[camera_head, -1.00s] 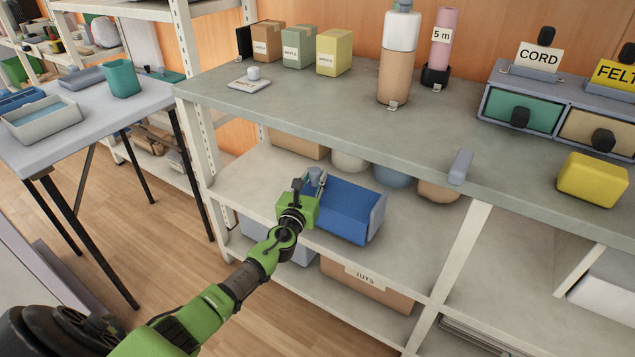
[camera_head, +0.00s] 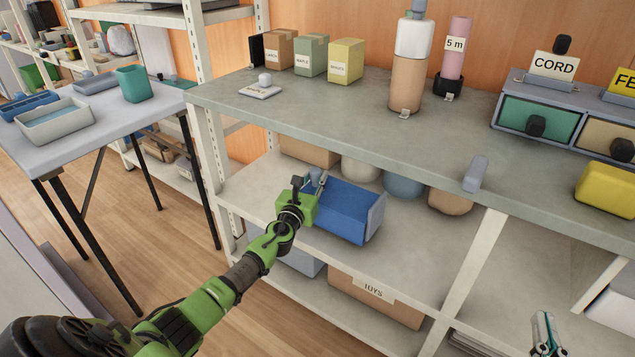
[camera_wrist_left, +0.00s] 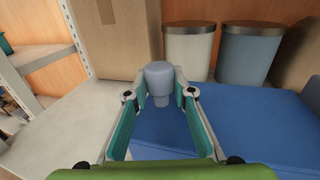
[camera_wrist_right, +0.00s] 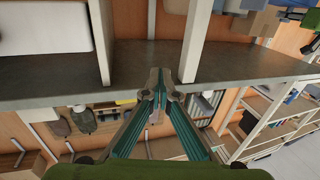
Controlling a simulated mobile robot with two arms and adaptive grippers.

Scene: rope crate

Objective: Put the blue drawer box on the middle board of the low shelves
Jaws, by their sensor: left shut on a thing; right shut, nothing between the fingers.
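The blue drawer box (camera_head: 344,211) is on the middle board (camera_head: 415,263) of the low shelves, under the grey top. In the left wrist view the blue box (camera_wrist_left: 240,128) fills the lower right. My left gripper (camera_head: 312,187) is at the box's left end, shut on its grey knob (camera_wrist_left: 159,80). Whether the box's underside rests fully on the board is hidden. My right gripper (camera_head: 543,322) shows at the lower right of the head view. In the right wrist view its fingertips (camera_wrist_right: 158,80) are together with nothing between them.
A brown carton (camera_head: 308,149) and lidded tubs (camera_head: 403,184) stand behind the box. A labelled carton (camera_head: 375,292) and a grey-blue bin (camera_head: 290,257) are on the board below. A grey piece (camera_head: 475,174) lies at the top's front edge. The middle board is clear right of the box.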

